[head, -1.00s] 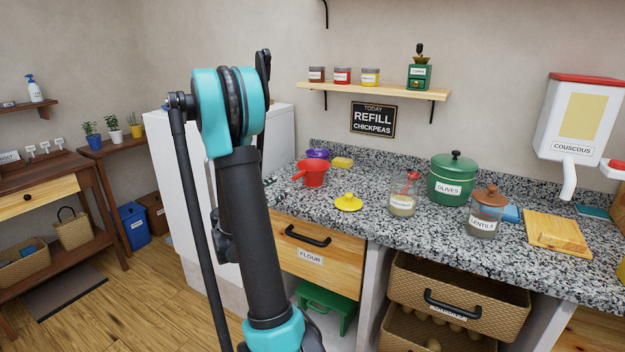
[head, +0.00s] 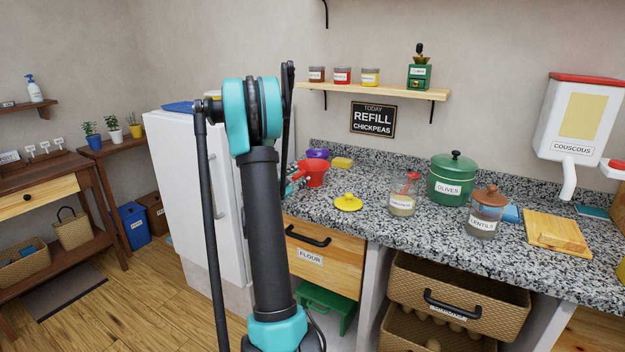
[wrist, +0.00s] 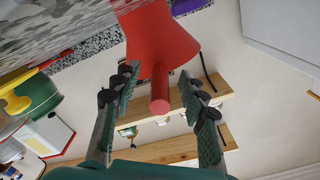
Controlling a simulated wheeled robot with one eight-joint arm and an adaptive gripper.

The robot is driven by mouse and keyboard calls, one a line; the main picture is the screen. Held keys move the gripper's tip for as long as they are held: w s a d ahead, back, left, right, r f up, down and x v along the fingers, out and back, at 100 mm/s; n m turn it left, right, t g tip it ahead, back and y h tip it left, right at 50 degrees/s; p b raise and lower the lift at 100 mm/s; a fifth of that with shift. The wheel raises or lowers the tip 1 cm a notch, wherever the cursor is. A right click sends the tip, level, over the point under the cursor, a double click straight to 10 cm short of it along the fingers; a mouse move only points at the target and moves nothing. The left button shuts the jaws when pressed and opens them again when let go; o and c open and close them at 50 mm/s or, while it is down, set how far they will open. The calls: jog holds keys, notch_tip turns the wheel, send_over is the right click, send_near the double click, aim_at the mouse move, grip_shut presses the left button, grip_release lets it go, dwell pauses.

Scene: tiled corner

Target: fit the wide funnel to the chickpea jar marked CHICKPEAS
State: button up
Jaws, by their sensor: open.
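The red wide funnel (head: 313,174) stands on the granite counter at its left end. In the wrist view the red funnel (wrist: 160,38) is large, with a round stub pointing at the camera. My gripper (wrist: 160,88) is open, its two fingers on either side of that stub with gaps showing. In the head view my gripper (head: 297,178) is just left of the funnel, mostly hidden behind my arm. A glass jar (head: 403,203) with pale contents and a red item at its top stands right of the funnel. Its label is too small to read surely.
A purple item (head: 317,153) and yellow sponge (head: 342,163) are behind the funnel. A green OLIVES pot (head: 452,180) and LENTILS jar (head: 485,216) stand to the right. A white fridge (head: 195,190) is left of the counter.

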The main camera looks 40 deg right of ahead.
jog(key=shift+w+d, duration=0.2)
jog(key=shift+d, duration=0.2)
grip_shut()
notch_tip(320, 180, up, 19)
jog(key=s+d+m+g, duration=0.3)
jog(key=s+g, duration=0.2)
jog(key=s, duration=0.4)
jog(key=s+d+m+g+y, duration=0.1)
jog(key=s+d+m+g, duration=0.3)
jog(key=s, duration=0.5)
jog(key=s+d+m+g, duration=0.4)
jog(key=s+g, duration=0.3)
jog(key=s, duration=0.2)
jog(key=shift+s+r+g+y, duration=0.3)
jog(key=shift+s+g, duration=0.05)
jog(key=shift+g, duration=0.05)
